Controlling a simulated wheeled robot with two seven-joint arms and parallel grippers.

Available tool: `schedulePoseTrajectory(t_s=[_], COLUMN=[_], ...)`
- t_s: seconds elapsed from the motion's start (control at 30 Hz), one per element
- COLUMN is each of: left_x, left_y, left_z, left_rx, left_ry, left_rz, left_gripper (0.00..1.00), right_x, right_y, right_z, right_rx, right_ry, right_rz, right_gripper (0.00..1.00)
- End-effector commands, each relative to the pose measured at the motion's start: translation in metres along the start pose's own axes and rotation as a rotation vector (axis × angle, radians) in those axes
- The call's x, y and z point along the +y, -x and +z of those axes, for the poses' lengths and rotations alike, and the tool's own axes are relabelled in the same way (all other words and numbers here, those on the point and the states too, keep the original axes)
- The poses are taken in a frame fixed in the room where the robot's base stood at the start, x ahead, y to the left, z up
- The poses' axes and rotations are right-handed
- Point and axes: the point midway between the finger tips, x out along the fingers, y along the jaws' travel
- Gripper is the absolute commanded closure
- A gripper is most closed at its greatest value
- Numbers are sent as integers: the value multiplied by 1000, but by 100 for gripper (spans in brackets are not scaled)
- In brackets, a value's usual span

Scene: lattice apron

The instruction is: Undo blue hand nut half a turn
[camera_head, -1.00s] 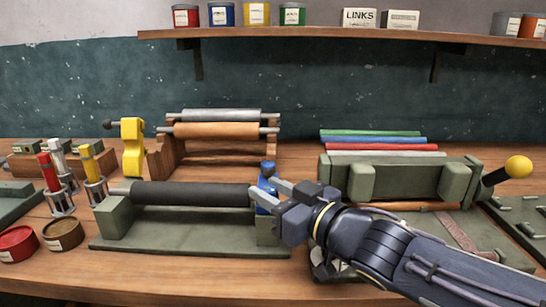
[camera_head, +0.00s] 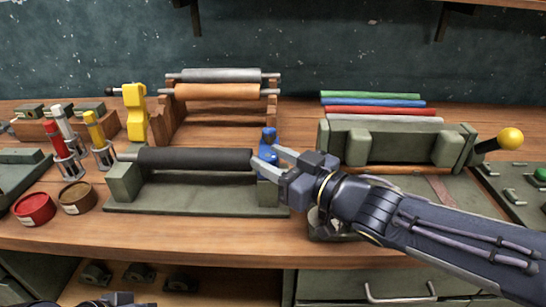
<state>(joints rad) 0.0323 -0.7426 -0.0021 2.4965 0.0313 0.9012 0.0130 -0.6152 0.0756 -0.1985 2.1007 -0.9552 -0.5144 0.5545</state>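The blue hand nut (camera_head: 268,137) stands at the right end of a dark roller (camera_head: 195,159) on a green stand (camera_head: 180,200). Its upper part shows above the fingers, and the rest is partly hidden by my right gripper. My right gripper (camera_head: 266,156) reaches in from the right, its two fingers apart, with blue showing between and behind them. I cannot tell whether the fingers press on the nut or only stand around it. A small dark part of my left gripper (camera_head: 118,301) shows at the bottom left edge; its fingers cannot be made out.
A yellow clamp-like tool (camera_head: 134,112) and a wooden rack with rollers (camera_head: 218,91) stand behind. Red (camera_head: 34,208) and brown (camera_head: 77,197) tins sit at the left front. A green press with a yellow knob (camera_head: 510,139) stands to the right. The bench front (camera_head: 190,238) is clear.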

Motion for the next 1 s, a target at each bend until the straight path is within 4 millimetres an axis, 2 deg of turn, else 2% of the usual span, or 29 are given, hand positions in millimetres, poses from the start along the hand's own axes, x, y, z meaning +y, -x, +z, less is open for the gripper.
schedulePoseTrajectory(t_s=[0.03,0.1,0.43,0.8,1.0], left_x=[0,0,1,6,8], left_y=[0,0,2,14,16], left_z=[0,0,-1,-7,-8], left_rx=[0,0,0,0,0], left_ry=[0,0,0,0,0], left_rz=[0,0,0,0,0], left_gripper=[64,64,64,64,64], right_x=[1,1,1,2,1], right_y=[0,0,5,64,78], right_z=[0,0,-2,-3,-1], right_rx=[0,1,3,3,2], right_ry=[0,0,1,-1,0], right_rz=[2,1,2,5,3], right_gripper=[53,47,47,47,47])
